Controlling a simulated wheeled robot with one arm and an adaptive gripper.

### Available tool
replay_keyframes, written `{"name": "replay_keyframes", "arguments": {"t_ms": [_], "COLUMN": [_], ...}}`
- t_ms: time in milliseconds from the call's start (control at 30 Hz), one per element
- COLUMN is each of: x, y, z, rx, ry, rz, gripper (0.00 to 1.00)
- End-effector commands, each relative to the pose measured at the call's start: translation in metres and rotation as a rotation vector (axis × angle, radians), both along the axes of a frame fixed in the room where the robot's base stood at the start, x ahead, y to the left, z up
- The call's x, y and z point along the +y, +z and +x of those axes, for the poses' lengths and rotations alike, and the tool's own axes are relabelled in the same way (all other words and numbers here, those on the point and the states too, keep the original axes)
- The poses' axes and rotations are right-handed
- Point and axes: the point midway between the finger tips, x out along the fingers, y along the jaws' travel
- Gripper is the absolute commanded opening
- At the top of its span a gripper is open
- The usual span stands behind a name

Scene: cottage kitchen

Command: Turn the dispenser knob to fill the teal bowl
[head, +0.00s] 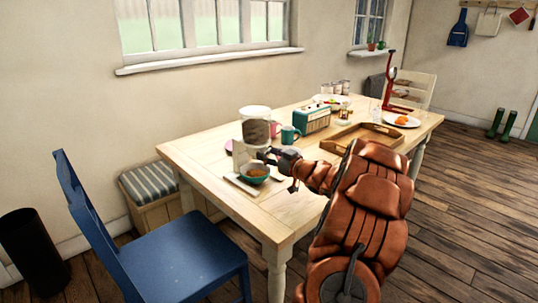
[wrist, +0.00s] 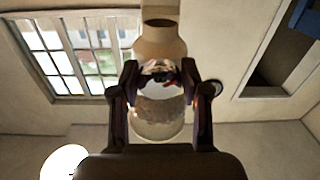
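The dispenser (head: 255,132) stands near the left end of the table, with a pale lid and stand and a container of brown contents. In the wrist view its clear container (wrist: 157,122) appears upside down, below the beige spout (wrist: 160,42). The shiny knob (wrist: 160,73) lies between my fingertips. The teal bowl (head: 245,178) stands under the spout, on a pale tray, with brown-orange contents in it. My gripper (head: 266,155) is at the dispenser's front, just above the bowl; its fingers (wrist: 159,70) look shut on the knob's two sides. The exact contact is hard to see.
Behind the dispenser on the table (head: 203,152) are a teal mug (head: 290,135) and a teal radio (head: 312,120). A wooden tray (head: 335,147) lies to the right, close to my arm. A blue chair (head: 185,258) stands at the table's near left. The table's front left corner is clear.

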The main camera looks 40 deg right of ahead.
Motion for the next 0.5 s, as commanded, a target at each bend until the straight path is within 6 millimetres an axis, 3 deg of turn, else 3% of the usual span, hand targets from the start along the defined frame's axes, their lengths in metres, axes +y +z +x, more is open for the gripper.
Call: {"name": "replay_keyframes", "arguments": {"t_ms": [167,500], "x": [-0.0003,-0.0006], "y": [-0.0002,-0.0005], "z": [-0.0002,-0.0017], "rx": [0.001,0.001], "ry": [-0.001,-0.001], "rz": [0.0,0.0], "gripper": [0.68,0.68]}}
